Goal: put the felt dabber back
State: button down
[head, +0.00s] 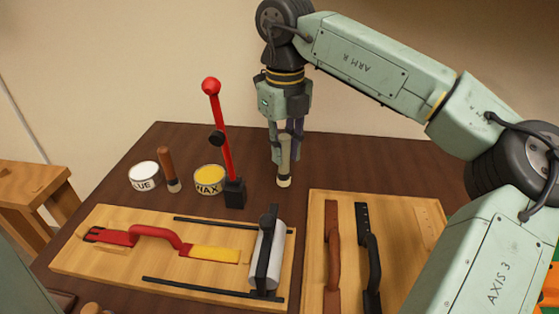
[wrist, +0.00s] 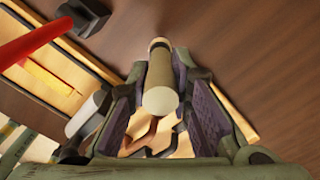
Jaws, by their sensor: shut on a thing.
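My gripper (head: 285,150) hangs pointing down over the dark table and is shut on a pale, slim cylinder, which I take to be the felt dabber (head: 284,166). The dabber is upright, with a dark band and a cream tip at its lower end. I cannot tell whether the tip touches the table. In the wrist view the dabber (wrist: 160,82) lies between both fingers (wrist: 158,100), its blunt top end towards the camera. A white tin marked "LUE" (head: 144,184) and a yellow-filled tin marked "WAX" (head: 209,187) stand to the left.
A red lever (head: 222,130) with a black base rises between the wax tin and my gripper. A brown-handled tool (head: 168,168) stands between the tins. A left board (head: 85,262) carries a red-and-yellow tool and grey roller; a right board (head: 400,250) holds brown and black handles.

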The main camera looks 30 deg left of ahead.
aim_at(280, 171)
jog(key=shift+s+a, duration=0.2)
jog(key=shift+a, duration=0.15)
notch_tip(280, 171, down, 4)
jog(key=b, duration=0.3)
jog(key=shift+a+r, duration=0.1)
jog(key=shift+r, duration=0.15)
jog(key=c, duration=1.9)
grip_release()
jog(key=shift+f, duration=0.25)
jog(key=o, duration=0.4)
jog(key=shift+o, duration=0.2)
jog(key=shift+r, duration=0.1)
